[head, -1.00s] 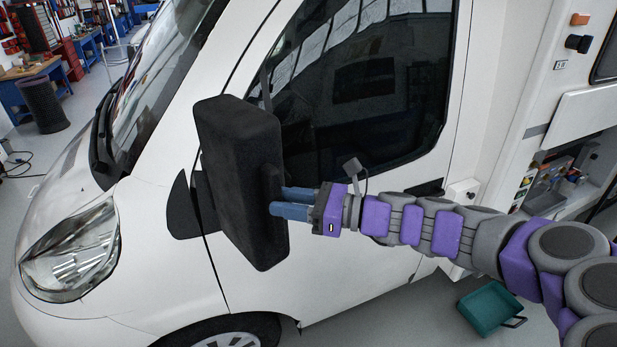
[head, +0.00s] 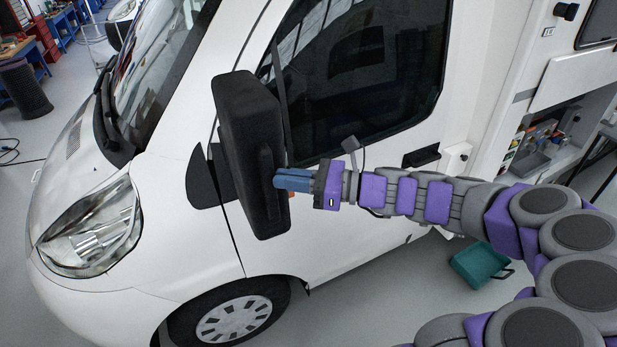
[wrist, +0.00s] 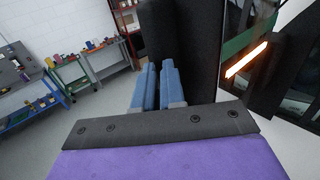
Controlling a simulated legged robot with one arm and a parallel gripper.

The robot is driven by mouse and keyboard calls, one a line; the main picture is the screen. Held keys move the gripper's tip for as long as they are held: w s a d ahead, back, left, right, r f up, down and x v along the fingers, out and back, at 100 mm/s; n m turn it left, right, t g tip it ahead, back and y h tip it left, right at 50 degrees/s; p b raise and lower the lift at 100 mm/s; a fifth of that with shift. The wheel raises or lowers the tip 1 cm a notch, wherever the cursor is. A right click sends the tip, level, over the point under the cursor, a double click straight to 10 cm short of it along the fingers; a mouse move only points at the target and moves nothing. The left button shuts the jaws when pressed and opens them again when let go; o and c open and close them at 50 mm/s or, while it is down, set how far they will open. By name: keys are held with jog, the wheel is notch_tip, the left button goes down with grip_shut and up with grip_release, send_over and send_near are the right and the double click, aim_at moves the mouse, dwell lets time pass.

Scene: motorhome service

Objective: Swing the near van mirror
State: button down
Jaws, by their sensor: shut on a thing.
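The near van mirror (head: 246,130) is a tall black block on the white van's (head: 160,190) front door, beside the dark side window. A narrow ridge stands out on its side facing my gripper. My gripper (head: 279,180) reaches in from the right with its blue fingers close together, shut on this ridge. In the wrist view, the fingers of my gripper (wrist: 157,85) run forward to the dark mirror (wrist: 190,40). The exact contact at the fingertips is partly hidden.
A dark door handle (head: 421,156) lies behind my arm. Workbenches (wrist: 75,72) stand well away, with open grey floor between.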

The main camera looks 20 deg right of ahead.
jog(key=shift+a+r, duration=0.1)
jog(key=shift+a, duration=0.2)
jog(key=c, duration=1.7)
grip_release()
jog(key=shift+s+a, duration=0.1)
jog(key=o, duration=0.5)
jog(key=shift+w+a, duration=0.25)
jog(key=shift+a, duration=0.2)
jog(key=o, duration=0.3)
jog(key=shift+s+a, duration=0.15)
jog(key=shift+s, duration=0.05)
